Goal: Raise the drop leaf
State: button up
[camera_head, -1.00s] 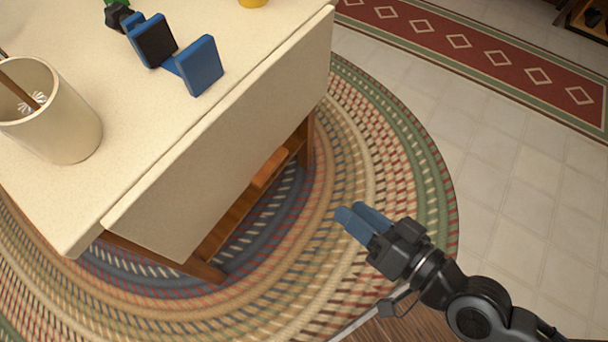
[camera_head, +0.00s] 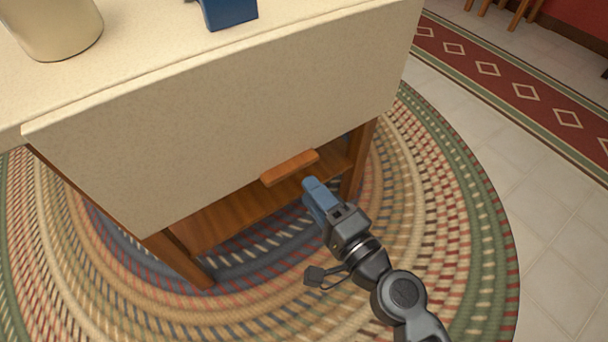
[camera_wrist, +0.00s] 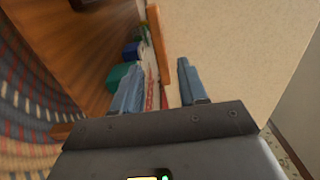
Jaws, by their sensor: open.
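The drop leaf (camera_head: 220,125) is a cream panel hanging down from the near edge of the table top. In the wrist view the leaf (camera_wrist: 235,50) fills the right side. A wooden bar (camera_head: 290,167) shows just below the leaf's lower edge, towards its right end; in the wrist view the bar (camera_wrist: 158,45) lies beyond my fingers. My gripper (camera_head: 312,188) has blue fingers and is just below and right of the bar in the head view. In the wrist view my gripper (camera_wrist: 158,82) is open, with nothing between its fingers. I cannot tell whether it touches the bar.
A cream cup (camera_head: 55,25) and a blue object (camera_head: 228,12) stand on the table top (camera_head: 150,45). Wooden legs (camera_head: 180,262) and a lower shelf (camera_head: 225,215) are under the leaf. A braided rug (camera_head: 430,230) covers the floor around the table.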

aim_at(294, 172)
jog(key=shift+x, duration=3.15)
jog(key=shift+c, duration=0.3)
grip_shut()
